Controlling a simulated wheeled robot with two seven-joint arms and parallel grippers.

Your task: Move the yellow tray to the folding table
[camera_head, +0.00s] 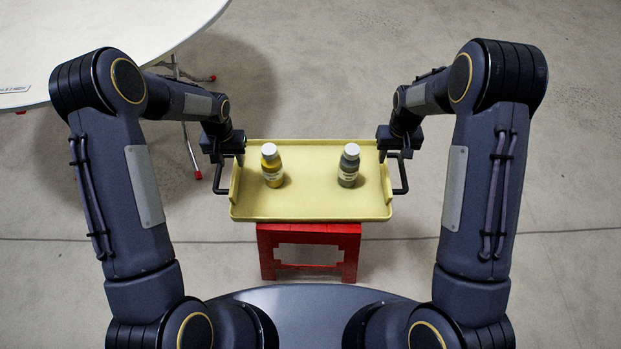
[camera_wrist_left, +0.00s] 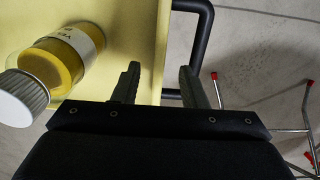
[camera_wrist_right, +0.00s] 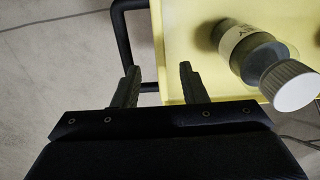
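The yellow tray (camera_head: 312,207) lies flat on a red stool (camera_head: 310,233). A yellow bottle (camera_head: 272,168) stands on its left half and a grey bottle (camera_head: 348,168) on its right half, both white-capped. Black handles stick out at the left (camera_head: 217,183) and right (camera_head: 404,180) ends. My left gripper (camera_head: 229,158) is at the left end; its fingers are apart in the left wrist view (camera_wrist_left: 160,84), one over the tray and one outside. My right gripper (camera_head: 393,157) is likewise open at the right end, in the right wrist view (camera_wrist_right: 158,84). Neither visibly grips a handle.
The white round folding table (camera_head: 120,28) is at the upper left, partly cut off, with thin metal legs and red feet (camera_head: 197,174). A label (camera_head: 15,89) shows on its edge. The concrete floor (camera_head: 560,200) is clear on the right.

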